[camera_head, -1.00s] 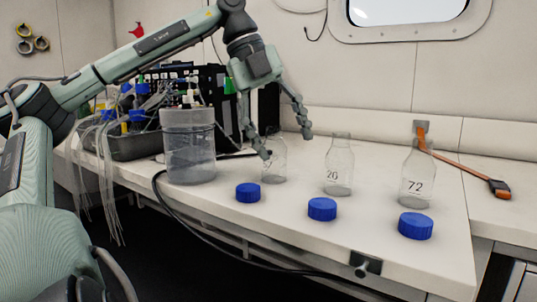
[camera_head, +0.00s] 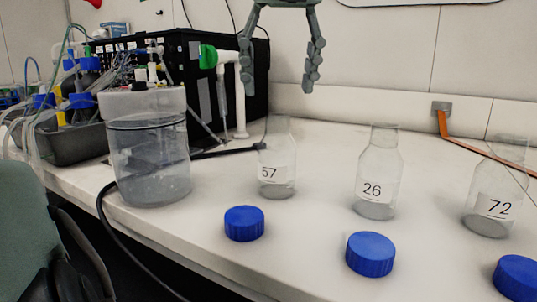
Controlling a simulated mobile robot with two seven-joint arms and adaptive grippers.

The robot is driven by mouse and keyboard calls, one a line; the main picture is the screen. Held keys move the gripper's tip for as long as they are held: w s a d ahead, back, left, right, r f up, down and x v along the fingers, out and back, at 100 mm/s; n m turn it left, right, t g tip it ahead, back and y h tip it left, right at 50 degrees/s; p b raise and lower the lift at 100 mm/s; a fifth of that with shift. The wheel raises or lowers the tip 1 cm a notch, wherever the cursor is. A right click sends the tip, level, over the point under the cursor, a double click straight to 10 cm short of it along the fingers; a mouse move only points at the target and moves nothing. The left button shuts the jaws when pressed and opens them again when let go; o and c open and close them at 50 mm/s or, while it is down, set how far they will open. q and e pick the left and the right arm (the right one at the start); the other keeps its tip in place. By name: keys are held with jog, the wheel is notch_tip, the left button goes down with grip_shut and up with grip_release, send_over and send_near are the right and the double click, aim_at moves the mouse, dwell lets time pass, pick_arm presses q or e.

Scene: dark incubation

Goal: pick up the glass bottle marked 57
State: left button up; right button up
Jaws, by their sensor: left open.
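The glass bottle marked 57 (camera_head: 277,165) stands upright and uncapped on the white bench, left of the other two bottles. Its label faces me. My left gripper (camera_head: 279,85) is at the top of the view, above the bottle's neck in the picture. Its two fingers hang down, spread apart, with nothing between them. The gripper's upper part is cut off by the frame's top edge. My right gripper does not show.
Bottles marked 26 (camera_head: 379,175) and 72 (camera_head: 497,190) stand to the right. Blue caps lie in front: left (camera_head: 244,224), middle (camera_head: 370,254), right (camera_head: 517,278). A clear tub (camera_head: 149,150) stands left, before a black rack (camera_head: 205,85). An orange-handled tool (camera_head: 465,145) lies at the back right.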

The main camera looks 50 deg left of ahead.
aim_at(278, 115)
pick_arm(q)
jog(key=x, duration=0.8)
jog(key=shift+w+a+r, duration=0.15)
jog(key=shift+w, duration=0.1)
grip_shut()
